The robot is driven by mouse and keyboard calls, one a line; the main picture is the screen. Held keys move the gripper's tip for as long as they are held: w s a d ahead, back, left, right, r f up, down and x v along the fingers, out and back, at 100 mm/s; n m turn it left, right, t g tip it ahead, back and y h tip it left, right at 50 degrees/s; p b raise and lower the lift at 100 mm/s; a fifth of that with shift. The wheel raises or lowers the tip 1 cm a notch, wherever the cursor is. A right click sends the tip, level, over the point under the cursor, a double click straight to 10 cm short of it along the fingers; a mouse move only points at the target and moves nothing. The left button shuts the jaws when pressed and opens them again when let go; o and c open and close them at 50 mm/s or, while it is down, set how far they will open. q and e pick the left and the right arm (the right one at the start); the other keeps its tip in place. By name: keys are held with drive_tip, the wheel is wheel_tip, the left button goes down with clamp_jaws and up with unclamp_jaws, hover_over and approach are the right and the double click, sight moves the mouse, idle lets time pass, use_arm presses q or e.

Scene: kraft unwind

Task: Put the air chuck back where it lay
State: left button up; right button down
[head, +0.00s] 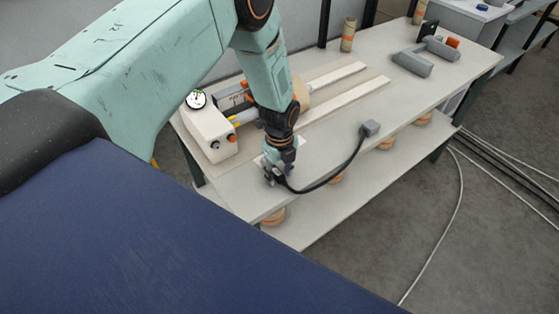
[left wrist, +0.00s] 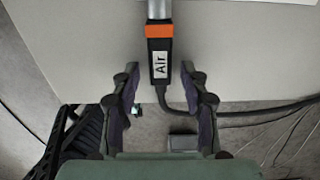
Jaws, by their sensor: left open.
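The air chuck (left wrist: 160,62) shows in the left wrist view, with a black body, an orange band, a white "Air" label and a metal end pointing up the picture. It is over or on the pale bench top (head: 330,155); I cannot tell whether it touches it. My left gripper (left wrist: 160,78) is open, with one finger on each side of the chuck's lower part and a gap on both sides. In the head view the left gripper (head: 277,176) is low at the bench's near edge and mostly hides the chuck. My right gripper is not in view.
A black hose (head: 327,182) curves from the chuck to a grey block (head: 370,128) on the bench edge. A white box (head: 210,135) with a gauge stands left of my gripper. Pale rails (head: 345,100) lie behind. A grey fixture (head: 412,63) and cardboard core (head: 348,35) stand farther back.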

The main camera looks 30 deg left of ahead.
sight(280, 176)
use_arm(q)
wheel_tip(280, 176, up, 12)
drive_tip(key=b, duration=0.1)
drive_tip(key=s+d+f+n, duration=0.1)
drive_tip(key=s+f+n, duration=0.1)
drive_tip(key=s+d+f+n, duration=0.1)
drive_tip(key=s+f, duration=0.1)
drive_tip(key=s, duration=0.1)
drive_tip(key=s+d+f+n, duration=0.1)
drive_tip(key=s+f+n, duration=0.1)
drive_tip(key=f, duration=0.1)
drive_tip(key=shift+s+n, duration=0.25)
drive_tip(key=shift+n, duration=0.05)
drive_tip(key=s+d+f+n, duration=0.1)
drive_tip(key=s+f+n, duration=0.1)
drive_tip(key=s+n, duration=0.6)
drive_tip(key=s+d+f+n, duration=0.1)
drive_tip(key=s+f+n, duration=0.2)
drive_tip(key=s+n, duration=0.6)
drive_tip(key=s, duration=0.6)
drive_tip(key=shift+d+f, duration=0.25)
drive_tip(key=shift+d, duration=0.05)
drive_tip(key=shift+s, duration=0.1)
wheel_tip(280, 176, down, 19)
drive_tip(key=b, duration=1.9)
